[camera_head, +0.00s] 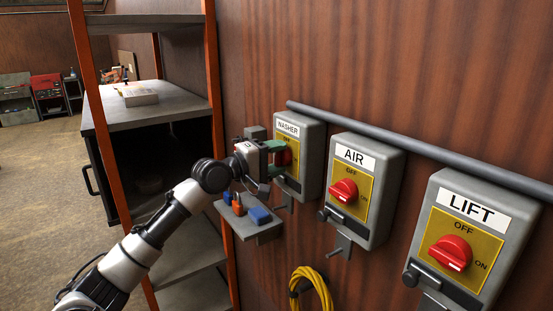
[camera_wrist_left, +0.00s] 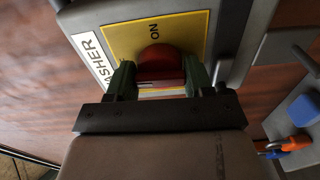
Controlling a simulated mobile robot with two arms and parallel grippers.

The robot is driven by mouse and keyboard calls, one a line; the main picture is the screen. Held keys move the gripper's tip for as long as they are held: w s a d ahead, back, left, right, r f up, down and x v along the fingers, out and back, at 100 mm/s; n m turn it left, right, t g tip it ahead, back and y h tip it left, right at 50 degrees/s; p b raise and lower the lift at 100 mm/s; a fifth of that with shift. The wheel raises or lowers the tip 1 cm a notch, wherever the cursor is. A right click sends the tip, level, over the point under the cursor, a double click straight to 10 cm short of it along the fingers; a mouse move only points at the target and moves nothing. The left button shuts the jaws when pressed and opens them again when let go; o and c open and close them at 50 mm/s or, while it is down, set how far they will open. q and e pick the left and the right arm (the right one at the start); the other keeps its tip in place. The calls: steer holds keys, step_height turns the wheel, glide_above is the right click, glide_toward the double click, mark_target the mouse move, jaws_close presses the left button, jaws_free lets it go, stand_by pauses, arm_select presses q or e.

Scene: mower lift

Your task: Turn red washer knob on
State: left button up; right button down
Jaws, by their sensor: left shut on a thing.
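The red washer knob (camera_head: 284,157) sits on the yellow plate of the grey box labelled WASHER (camera_head: 298,150), the leftmost of the three wall boxes. In the left wrist view the red knob (camera_wrist_left: 160,64) lies between the two green fingers of my left gripper (camera_wrist_left: 160,82), which are shut on it. In the head view my left gripper (camera_head: 276,155) reaches the knob from the left and hides part of it. The knob's pointer direction is hidden. The word ON shows on the plate in the left wrist view. My right gripper is in neither view.
The AIR box (camera_head: 380,160) and the LIFT box (camera_head: 450,208), each with a red knob, hang to the right. A small shelf (camera_head: 262,232) with blue and orange items is below the washer box. A yellow coiled hose (camera_head: 312,287) hangs lower. An orange-framed rack (camera_head: 222,130) stands at left.

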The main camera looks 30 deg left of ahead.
arm_select(q)
steer(key=m+b, duration=0.1)
steer(key=m, duration=0.1)
steer(key=m+b, duration=0.1)
steer(key=m, duration=0.1)
steer(key=shift+f+m+b, duration=0.2)
steer(key=shift+m+b, duration=0.1)
steer(key=m+b, duration=0.2)
steer(key=m, duration=0.2)
steer(key=shift+m, duration=0.3)
steer(key=m+b, duration=0.1)
steer(key=m, duration=0.3)
steer(key=shift+b, duration=0.4)
steer(key=shift+m+b, duration=0.5)
steer(key=shift+m, duration=1.6)
steer(key=o, duration=0.9)
steer(key=shift+r, duration=0.15)
